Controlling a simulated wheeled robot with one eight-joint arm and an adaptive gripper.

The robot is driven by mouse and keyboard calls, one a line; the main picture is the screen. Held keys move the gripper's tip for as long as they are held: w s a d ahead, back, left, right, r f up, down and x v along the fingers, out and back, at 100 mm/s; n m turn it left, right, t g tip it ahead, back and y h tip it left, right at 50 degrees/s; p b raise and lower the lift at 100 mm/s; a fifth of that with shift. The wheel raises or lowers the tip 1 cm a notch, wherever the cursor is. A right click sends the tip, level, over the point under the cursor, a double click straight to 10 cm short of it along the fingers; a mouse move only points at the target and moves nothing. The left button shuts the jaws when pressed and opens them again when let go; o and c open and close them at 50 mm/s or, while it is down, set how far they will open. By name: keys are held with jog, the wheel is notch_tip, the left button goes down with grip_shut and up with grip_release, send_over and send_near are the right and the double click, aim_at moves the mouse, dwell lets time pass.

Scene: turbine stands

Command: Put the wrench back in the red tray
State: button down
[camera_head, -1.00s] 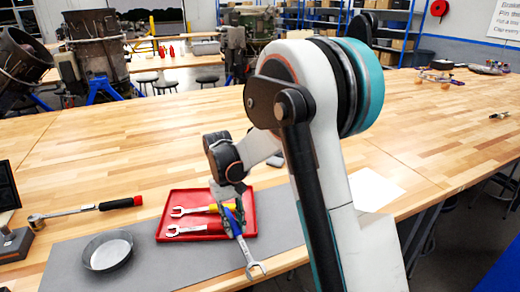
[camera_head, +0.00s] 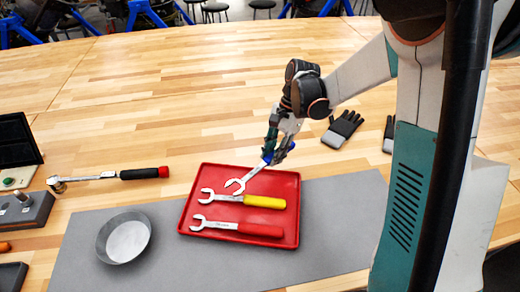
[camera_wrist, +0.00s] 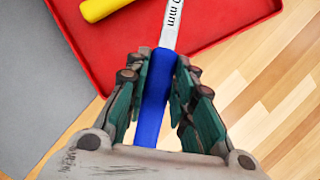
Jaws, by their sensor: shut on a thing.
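My gripper (camera_head: 281,146) is shut on the blue handle of a wrench (camera_head: 264,163). The wrench's open-ended steel head points down and left, over the far part of the red tray (camera_head: 285,222). In the wrist view the blue handle (camera_wrist: 153,110) lies between my fingers (camera_wrist: 158,95), and its steel shaft extends over the red tray (camera_wrist: 225,18). Whether the wrench touches the tray I cannot tell. A yellow-handled wrench (camera_head: 262,202) and a red-handled wrench (camera_head: 258,230) lie side by side in the tray, heads to the left.
A grey mat (camera_head: 335,230) lies under the tray. A round metal dish (camera_head: 124,238) stands left of it. A ratchet with a black and red handle (camera_head: 140,173) lies behind the dish. Black-grey gloves (camera_head: 343,129) lie at the right. The wooden table (camera_head: 180,90) behind is clear.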

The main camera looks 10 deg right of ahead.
aim_at(257, 180)
jog(key=a+m, duration=0.1)
jog(key=m, duration=0.1)
jog(key=s+a+r+m+t, duration=0.1)
jog(key=m, duration=0.1)
jog(key=a+r+m+t+p, duration=0.1)
jog(key=m, duration=0.2)
jog(key=shift+s+a+y, duration=0.2)
jog(key=shift+s+y, duration=0.05)
jog(key=shift+y, duration=0.15)
jog(key=f+m+b, duration=0.1)
jog(key=f+b, duration=0.1)
jog(key=a+f+m+t+b, duration=0.1)
jog(key=f+b, duration=0.1)
jog(key=f, duration=0.1)
jog(key=f+m+b, duration=0.1)
jog(key=f, duration=0.1)
jog(key=shift+s+a+f+t+b, duration=0.15)
jog(key=shift+s+f+t+b, duration=0.15)
jog(key=shift+t+b, duration=0.1)
jog(key=shift+f, duration=0.3)
jog(key=shift+s+f+b, duration=0.3)
jog(key=shift+f+b, duration=0.1)
jog(key=shift+b, duration=0.3)
jog(key=c, duration=1.3)
grip_release()
jog(key=shift+w+f, duration=0.2)
jog(key=shift+r, duration=0.1)
jog(key=shift+w+r, duration=0.1)
jog(key=shift+w, duration=0.05)
